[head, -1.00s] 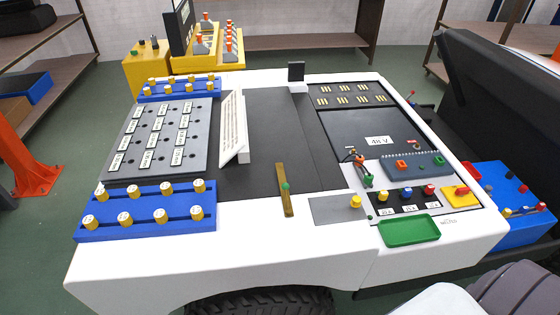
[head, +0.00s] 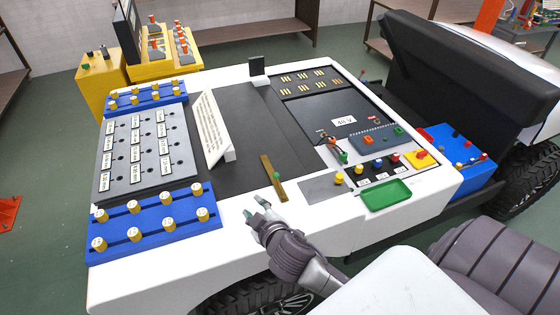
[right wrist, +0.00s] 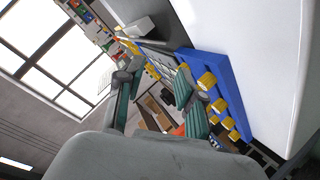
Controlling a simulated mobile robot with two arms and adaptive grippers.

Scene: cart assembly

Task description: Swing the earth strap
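The earth strap appears to be the flat brass strip (head: 267,167) with a green knob (head: 277,176). It lies on the dark top of the white cart, slanting, with its near end by the white front rim. My right gripper (head: 255,208) is over the white front rim, just in front and to the left of the strap's near end, apart from it. Its fingers are spread with nothing between them; the right wrist view also shows the open fingers (right wrist: 155,98). The strap cannot be made out in the right wrist view. My left gripper is not in view.
A blue rack with yellow knobs (head: 158,232) stands left of the gripper. A white tilted panel (head: 211,128) stands behind the strap. A grey plate (head: 318,187), a green tray (head: 386,195) and several coloured knobs lie to the right. The dark top left of the strap is clear.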

